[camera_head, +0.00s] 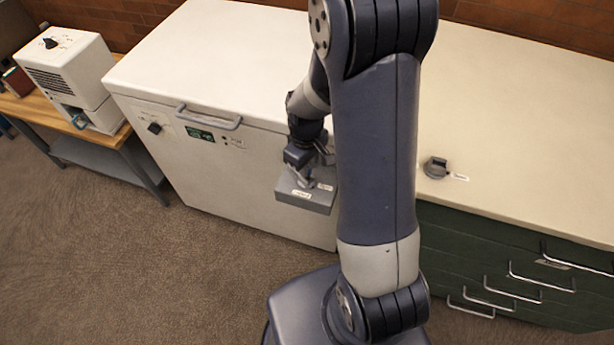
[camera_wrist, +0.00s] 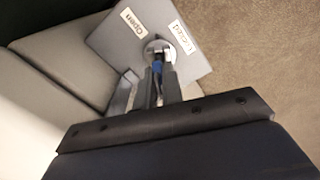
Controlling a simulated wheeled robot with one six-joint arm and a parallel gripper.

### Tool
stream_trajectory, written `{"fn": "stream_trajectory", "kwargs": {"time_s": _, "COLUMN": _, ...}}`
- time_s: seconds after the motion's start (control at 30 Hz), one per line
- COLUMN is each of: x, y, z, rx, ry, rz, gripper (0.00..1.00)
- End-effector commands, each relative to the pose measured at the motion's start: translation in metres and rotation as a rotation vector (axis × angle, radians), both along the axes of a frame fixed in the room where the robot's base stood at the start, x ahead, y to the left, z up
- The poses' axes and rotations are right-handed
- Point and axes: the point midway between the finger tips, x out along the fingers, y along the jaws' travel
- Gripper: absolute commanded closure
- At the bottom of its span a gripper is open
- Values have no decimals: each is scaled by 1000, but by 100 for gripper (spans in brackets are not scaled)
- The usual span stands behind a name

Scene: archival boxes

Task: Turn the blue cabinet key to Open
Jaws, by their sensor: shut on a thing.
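A grey lock box (camera_head: 300,197) sticks out from the front of the white cabinet (camera_head: 225,172), low on its right side. In the wrist view the lock box's face (camera_wrist: 205,70) carries two labels, "Open" (camera_wrist: 132,21) and "Locked" (camera_wrist: 184,36), and a round silver keyhole plate (camera_wrist: 160,46) between and below them. My gripper (camera_wrist: 160,72) is shut on the blue key (camera_wrist: 157,66), right at the keyhole. The fingers hide most of the key, and I cannot tell which label it points to. In the head view my gripper (camera_head: 305,168) is at the lock box.
A white appliance (camera_head: 75,75) stands on a wooden bench at the left. A dark green drawer unit (camera_head: 470,250) with several silver handles stands at the right, with a small grey knob (camera_head: 436,167) on its pale top. Open brown carpet (camera_head: 120,260) lies in front.

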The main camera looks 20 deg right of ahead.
Motion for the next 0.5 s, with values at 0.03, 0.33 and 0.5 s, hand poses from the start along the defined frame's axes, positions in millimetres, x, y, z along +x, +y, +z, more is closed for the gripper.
{"fn": "stream_trajectory", "kwargs": {"time_s": 0.03, "x": 0, "y": 0, "z": 0, "rx": 0, "ry": 0, "rz": 21, "gripper": 100}}
{"fn": "stream_trajectory", "kwargs": {"time_s": 0.33, "x": 0, "y": 0, "z": 0, "rx": 0, "ry": -1, "rz": 344, "gripper": 100}}
{"fn": "stream_trajectory", "kwargs": {"time_s": 0.5, "x": 0, "y": 0, "z": 0, "rx": 0, "ry": 0, "rz": 505, "gripper": 100}}
